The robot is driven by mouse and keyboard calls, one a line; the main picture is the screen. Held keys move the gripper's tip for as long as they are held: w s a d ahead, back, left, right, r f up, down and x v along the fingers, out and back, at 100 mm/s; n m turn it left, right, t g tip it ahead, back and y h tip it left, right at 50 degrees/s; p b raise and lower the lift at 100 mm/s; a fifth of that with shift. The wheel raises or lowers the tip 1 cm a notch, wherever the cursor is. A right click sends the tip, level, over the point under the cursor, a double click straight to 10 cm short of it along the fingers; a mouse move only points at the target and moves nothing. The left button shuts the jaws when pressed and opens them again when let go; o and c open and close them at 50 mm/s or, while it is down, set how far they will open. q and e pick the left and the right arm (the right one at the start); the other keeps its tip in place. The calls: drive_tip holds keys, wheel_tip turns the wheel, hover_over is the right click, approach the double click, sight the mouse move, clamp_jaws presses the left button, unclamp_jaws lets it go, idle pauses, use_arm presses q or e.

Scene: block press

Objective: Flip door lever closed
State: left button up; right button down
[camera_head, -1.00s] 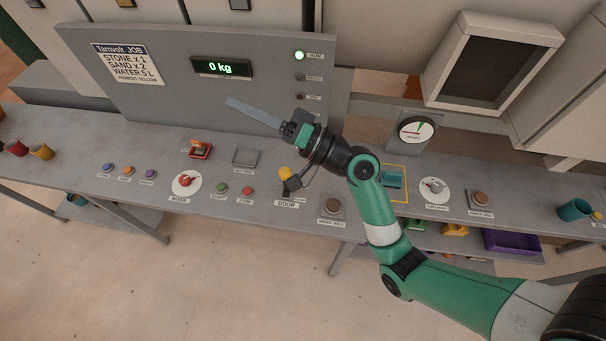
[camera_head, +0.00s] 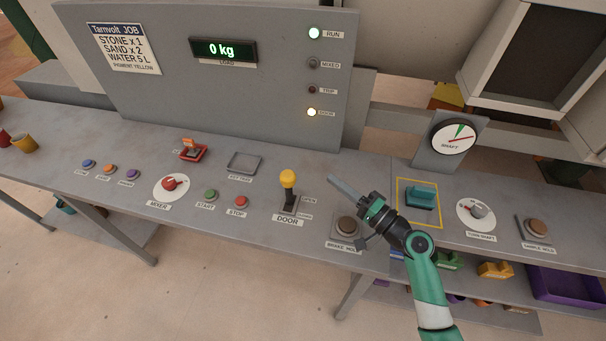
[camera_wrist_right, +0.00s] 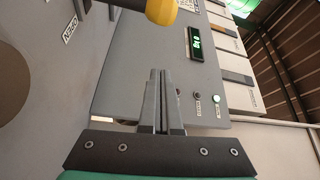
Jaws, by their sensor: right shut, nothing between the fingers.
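The door lever has a yellow knob (camera_head: 288,178) on a short dark stem. In the head view it stands roughly upright from its slotted base (camera_head: 290,205), above the label DOOR (camera_head: 287,221). OPEN and CLOSED marks sit at its right side, too small to read surely. My right gripper (camera_head: 333,181) is shut and empty. Its long grey fingers point up-left, to the right of the knob and apart from it. In the right wrist view the knob (camera_wrist_right: 162,10) is at the top edge, beyond the shut fingertips (camera_wrist_right: 158,74). My left gripper is not in view.
The DOOR lamp (camera_head: 311,112) and RUN lamp (camera_head: 314,33) are lit; the load display (camera_head: 222,49) reads 0 kg. A teal block (camera_head: 422,196) sits in a yellow outline at right.

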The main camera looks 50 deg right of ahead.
sight(289, 190)
drive_tip(key=w+a, duration=0.3)
drive_tip(key=w, duration=0.5)
drive_tip(key=shift+w+a+r, duration=0.15)
drive_tip(key=shift+w+a, duration=0.15)
drive_tip(key=shift+w, duration=0.1)
drive_tip(key=s+a+n+t+y+b, duration=0.1)
drive_tip(key=s+a+n+b, duration=0.2)
drive_tip(key=b, duration=0.5)
drive_tip(key=a+n, duration=0.1)
drive_tip(key=a, duration=0.1)
drive_tip(key=shift+s+a+f+t, duration=0.2)
drive_tip(key=shift+a+t, duration=0.1)
drive_tip(key=shift+t, duration=0.1)
